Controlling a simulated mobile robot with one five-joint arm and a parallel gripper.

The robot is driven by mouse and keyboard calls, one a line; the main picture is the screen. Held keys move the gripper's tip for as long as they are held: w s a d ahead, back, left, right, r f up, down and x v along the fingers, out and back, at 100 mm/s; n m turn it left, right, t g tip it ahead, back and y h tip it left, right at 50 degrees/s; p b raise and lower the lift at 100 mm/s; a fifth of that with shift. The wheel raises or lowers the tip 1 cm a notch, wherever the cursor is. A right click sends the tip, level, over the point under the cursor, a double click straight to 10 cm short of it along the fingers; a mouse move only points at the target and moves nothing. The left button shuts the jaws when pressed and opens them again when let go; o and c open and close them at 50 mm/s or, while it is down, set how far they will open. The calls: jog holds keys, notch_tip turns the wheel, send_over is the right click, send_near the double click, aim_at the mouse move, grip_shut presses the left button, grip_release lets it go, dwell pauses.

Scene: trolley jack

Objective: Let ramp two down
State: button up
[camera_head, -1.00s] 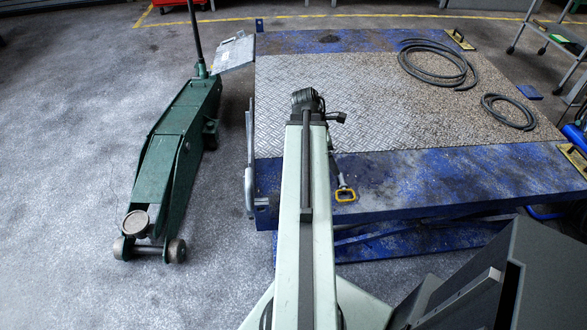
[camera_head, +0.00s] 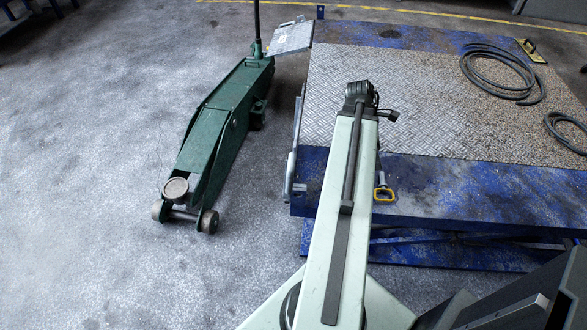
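A grey tread-plate ramp flap (camera_head: 291,37) juts out at the far left corner of the blue platform (camera_head: 460,190), sloping outward. A second narrow grey flap (camera_head: 294,150) stands nearly upright along the platform's near left edge, seen almost edge-on. I cannot tell from marks which is ramp two. A yellow-handled tool (camera_head: 383,192) lies on the platform's near blue border, its upper part partly behind my arm. My pale arm reaches forward over the platform's near left part. Its dark end joint shows, but I cannot make out my gripper's fingers.
A green trolley jack (camera_head: 215,140) stands on the floor left of the platform, its handle upright. Coiled grey hoses (camera_head: 503,75) lie on the platform's right side. The grey floor left of the jack is clear.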

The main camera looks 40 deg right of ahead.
jog(key=shift+w+f+m, duration=0.1)
jog(key=shift+w+m, duration=0.2)
jog(key=shift+m, duration=0.4)
jog(key=c, duration=0.5)
jog(key=w+m+t, duration=0.1)
jog(key=w, duration=0.1)
jog(key=w+m+t, duration=0.1)
jog(key=m, duration=0.1)
jog(key=w+a+f+m+t, duration=0.1)
jog(key=w, duration=0.1)
jog(key=shift+w+m+y, duration=0.3)
jog(key=shift+y, duration=0.1)
grip_shut()
jog(key=w+a+r+m+t+y+p, duration=0.1)
jog(key=w+r+m+t+y+p, duration=0.1)
jog(key=w+r+m+t+p, duration=0.75)
notch_tip(320, 180, up, 12)
jog(key=w+d+g+p, duration=0.1)
jog(key=w+p, duration=0.1)
jog(key=p, duration=0.6)
jog(key=w+a+r+b+x, duration=0.1)
jog(key=a+b+x, duration=0.1)
jog(key=b+x, duration=0.6)
jog(key=shift+w+f+m, duration=0.45)
jog(key=shift+w+f, duration=0.75)
jog(key=shift+w, duration=0.1)
